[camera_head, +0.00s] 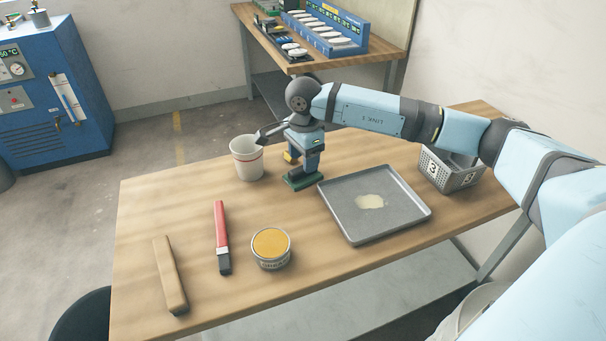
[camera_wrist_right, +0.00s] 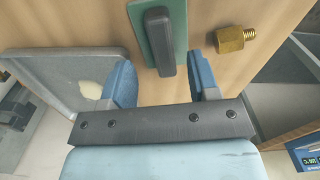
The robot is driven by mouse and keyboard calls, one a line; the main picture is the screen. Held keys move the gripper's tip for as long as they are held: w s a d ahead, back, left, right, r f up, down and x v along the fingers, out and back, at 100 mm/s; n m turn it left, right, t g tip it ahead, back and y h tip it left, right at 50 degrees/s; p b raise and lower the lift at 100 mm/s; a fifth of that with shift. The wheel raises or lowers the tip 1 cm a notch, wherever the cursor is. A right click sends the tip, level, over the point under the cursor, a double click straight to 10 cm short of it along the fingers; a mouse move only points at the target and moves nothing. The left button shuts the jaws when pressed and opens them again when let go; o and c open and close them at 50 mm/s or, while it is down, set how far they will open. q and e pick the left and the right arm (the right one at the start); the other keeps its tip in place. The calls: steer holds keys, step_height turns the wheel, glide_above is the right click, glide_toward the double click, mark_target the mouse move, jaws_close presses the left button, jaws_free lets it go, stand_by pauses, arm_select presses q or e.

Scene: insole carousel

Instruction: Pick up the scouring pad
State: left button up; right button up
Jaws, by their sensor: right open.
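The scouring pad (camera_head: 303,184) is a flat green pad with a dark grey grip block on top, lying on the wooden table between the mug and the grey tray. In the right wrist view the pad (camera_wrist_right: 179,50) shows from above, with its grey block upright in the picture. My right gripper (camera_head: 304,163) points down just over the pad. In the wrist view the blue fingers of my right gripper (camera_wrist_right: 159,66) are apart, with the block's lower end between them. I cannot tell whether they touch it. My left gripper is not in view.
A brass fitting (camera_wrist_right: 235,39) lies close beside the pad. A white mug (camera_head: 246,160) stands left of it, and a grey tray (camera_head: 408,217) with a cream spill lies right. A basket (camera_head: 455,181), tin (camera_head: 271,246), red-handled brush (camera_head: 221,228) and brown bar (camera_head: 170,274) share the table.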

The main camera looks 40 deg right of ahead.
steer(key=f, duration=0.3)
steer(key=shift+w+f, duration=0.2)
steer(key=shift+f, duration=0.15)
steer(key=c, duration=1)
steer(key=shift+r, duration=0.1)
step_height(320, 180, up, 20)
steer(key=shift+f+p, duration=0.1)
steer(key=shift+p, duration=0.3)
steer(key=o, duration=0.4)
steer(key=c, duration=0.3)
